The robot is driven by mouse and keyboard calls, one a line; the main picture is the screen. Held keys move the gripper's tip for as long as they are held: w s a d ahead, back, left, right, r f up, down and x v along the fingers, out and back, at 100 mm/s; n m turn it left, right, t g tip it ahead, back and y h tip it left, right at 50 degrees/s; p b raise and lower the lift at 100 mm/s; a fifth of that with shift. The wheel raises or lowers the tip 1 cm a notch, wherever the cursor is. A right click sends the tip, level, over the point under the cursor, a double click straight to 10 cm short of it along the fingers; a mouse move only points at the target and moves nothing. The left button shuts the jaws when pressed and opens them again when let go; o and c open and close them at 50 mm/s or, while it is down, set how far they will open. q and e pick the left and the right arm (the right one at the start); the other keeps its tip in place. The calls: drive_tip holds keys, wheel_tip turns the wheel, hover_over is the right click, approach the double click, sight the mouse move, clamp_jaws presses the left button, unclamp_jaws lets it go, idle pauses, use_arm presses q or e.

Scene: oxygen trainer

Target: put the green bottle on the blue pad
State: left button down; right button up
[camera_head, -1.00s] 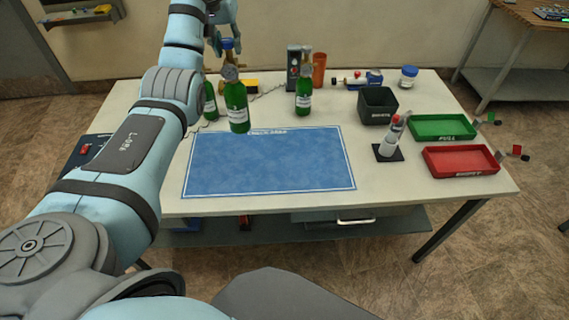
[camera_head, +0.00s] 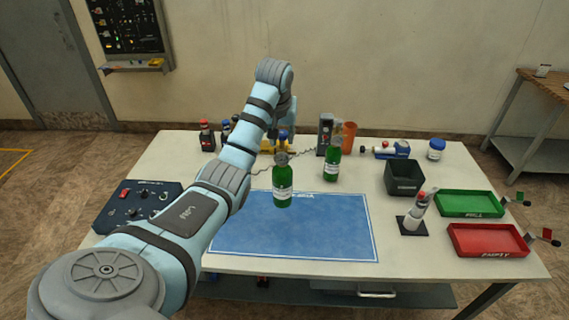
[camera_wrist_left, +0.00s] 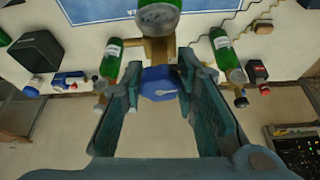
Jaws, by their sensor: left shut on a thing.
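The green bottle (camera_head: 283,185), with a white label, a gauge and a blue knob, stands upright at or over the far edge of the blue pad (camera_head: 290,232). I cannot tell whether its base touches the pad. My left gripper (camera_head: 285,132) comes down from above and is shut on the top of this bottle. In the left wrist view the blue knob (camera_wrist_left: 158,84) sits between its fingers (camera_wrist_left: 158,95). A second green bottle (camera_head: 332,160) stands behind and to the right. The left wrist view shows green bottles on both sides. My right gripper is not in view.
A control box (camera_head: 138,203) lies at the table's left. A black bin (camera_head: 404,178), a green tray (camera_head: 470,203), a red tray (camera_head: 488,240) and a small white bottle (camera_head: 416,212) are on the right. An orange cup (camera_head: 349,136) stands behind. Most of the pad is bare.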

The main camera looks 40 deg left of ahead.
sight(283, 162)
use_arm(q)
wheel_tip(283, 162, down, 9)
drive_tip(key=shift+w+f, duration=0.1)
drive_tip(key=shift+d+f, duration=0.1)
drive_tip(key=c, duration=1.2)
unclamp_jaws()
drive_tip(key=shift+c, duration=0.2)
